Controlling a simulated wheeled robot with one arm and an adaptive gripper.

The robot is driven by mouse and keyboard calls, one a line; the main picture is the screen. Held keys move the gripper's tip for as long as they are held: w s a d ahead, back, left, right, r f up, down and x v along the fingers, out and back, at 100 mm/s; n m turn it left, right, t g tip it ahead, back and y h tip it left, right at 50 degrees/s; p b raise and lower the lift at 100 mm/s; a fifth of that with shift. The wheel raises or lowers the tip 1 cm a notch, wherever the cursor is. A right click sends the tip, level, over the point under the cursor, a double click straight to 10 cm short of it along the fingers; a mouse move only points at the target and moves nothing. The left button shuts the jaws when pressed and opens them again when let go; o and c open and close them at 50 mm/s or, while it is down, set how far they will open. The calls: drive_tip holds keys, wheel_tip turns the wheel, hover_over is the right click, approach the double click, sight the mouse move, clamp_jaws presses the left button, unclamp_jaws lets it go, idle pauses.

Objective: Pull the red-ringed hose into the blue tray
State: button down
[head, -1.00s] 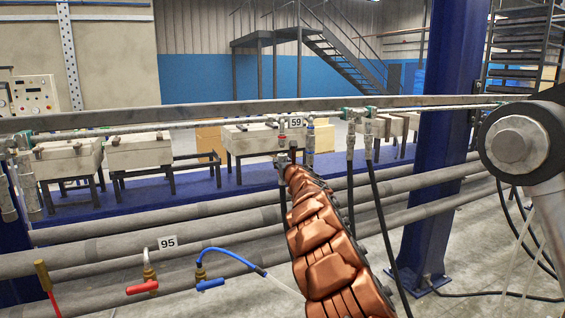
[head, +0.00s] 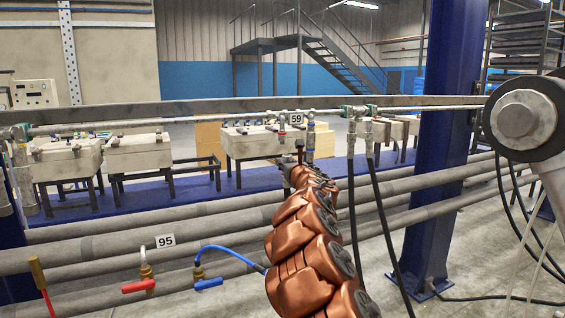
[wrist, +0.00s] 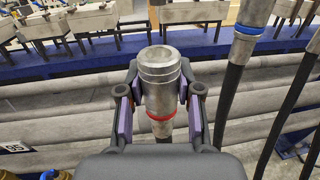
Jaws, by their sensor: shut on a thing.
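A metal hose end with a red ring (wrist: 162,85) stands upright between the two fingers of my gripper (wrist: 160,98) in the wrist view. The gripper is shut on it, with purple pads on both sides. Its dark hose goes down behind the gripper body, which hides the rest. In the head view my copper-coloured arm hides most of the gripper (head: 292,172), just below the pipe outlet tagged 59. A long blue tray (head: 140,198) runs under the moulds, beyond the grey pipes; its blue edge also shows in the wrist view (wrist: 75,76).
Several white moulds (head: 137,153) stand on dark frames over the tray. Blue-ringed hoses (wrist: 244,38) hang to the right of my gripper. A blue column (head: 447,130) stands further right. Thick grey pipes (head: 120,230) cross in front, with red-handled and blue-handled valves (head: 208,283).

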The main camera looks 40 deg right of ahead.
drive_tip(key=b+v, duration=0.3)
drive_tip(key=v, duration=0.4)
idle(0.4)
drive_tip(key=shift+s, duration=0.15)
drive_tip(key=w+a+f+n+t+y+p, duration=0.15)
drive_tip(key=w+a+f, duration=0.25)
drive_tip(key=w+a, duration=0.5)
drive_tip(key=w+a+f+n+y+p, duration=0.1)
drive_tip(key=w+a+f+y, duration=0.3)
drive_tip(key=a, duration=0.9)
drive_tip(key=w+a+f+n+y+p, duration=0.1)
drive_tip(key=a+f, duration=0.1)
drive_tip(key=a, duration=1.1)
drive_tip(key=w+a+f+n+y+p, duration=0.1)
drive_tip(key=w+a+f+n+p, duration=0.1)
drive_tip(key=a, duration=1.1)
drive_tip(key=shift+a+y, duration=0.35)
drive_tip(key=shift+t, duration=0.25)
